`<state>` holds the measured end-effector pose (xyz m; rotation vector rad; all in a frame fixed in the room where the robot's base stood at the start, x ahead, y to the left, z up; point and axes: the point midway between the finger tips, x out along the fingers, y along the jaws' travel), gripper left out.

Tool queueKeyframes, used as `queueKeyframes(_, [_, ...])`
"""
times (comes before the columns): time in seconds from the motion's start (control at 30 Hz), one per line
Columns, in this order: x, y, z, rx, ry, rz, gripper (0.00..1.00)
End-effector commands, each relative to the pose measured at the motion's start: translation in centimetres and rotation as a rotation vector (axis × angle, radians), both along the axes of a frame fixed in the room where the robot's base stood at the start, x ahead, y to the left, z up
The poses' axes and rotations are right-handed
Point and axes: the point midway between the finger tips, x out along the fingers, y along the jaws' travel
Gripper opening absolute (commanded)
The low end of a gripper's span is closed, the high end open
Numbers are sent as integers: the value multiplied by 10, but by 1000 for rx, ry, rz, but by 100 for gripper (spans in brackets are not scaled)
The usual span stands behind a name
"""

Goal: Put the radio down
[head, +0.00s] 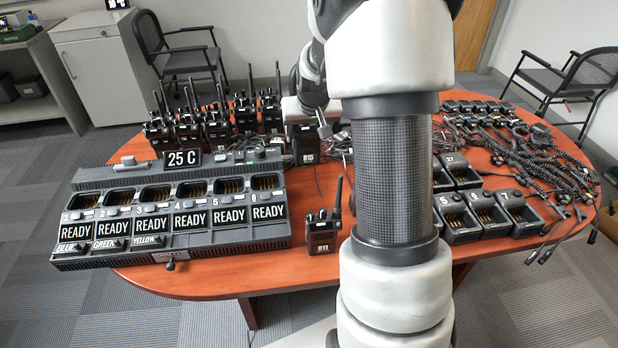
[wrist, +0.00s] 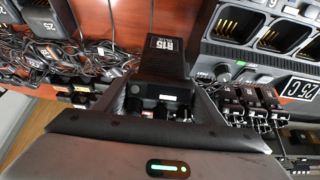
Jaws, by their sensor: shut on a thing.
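A black radio labelled R15 (head: 306,150) is in my gripper (head: 306,112), behind the right end of the large charger. In the wrist view the radio (wrist: 165,52) lies between the two fingers of my gripper (wrist: 163,98), which are shut on its sides. My arm hides part of the table to the right.
A six-slot charger (head: 170,262) with READY labels and a 25 C display (head: 182,158) fills the left front. Radio R11 (head: 322,236) stands at the front. Several radios (head: 215,128) stand at the back left. Small chargers (head: 458,222) and tangled cables (head: 520,150) cover the right.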

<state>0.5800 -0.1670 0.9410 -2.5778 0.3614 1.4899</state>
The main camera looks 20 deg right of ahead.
Motion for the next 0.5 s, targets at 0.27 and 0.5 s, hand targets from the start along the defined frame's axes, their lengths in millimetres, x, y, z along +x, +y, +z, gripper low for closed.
queueKeyframes(0.27, [0, -1, -50, 0, 2, 0, 28])
queueKeyframes(0.5, [0, -1, -69, -1, 1, 0, 28])
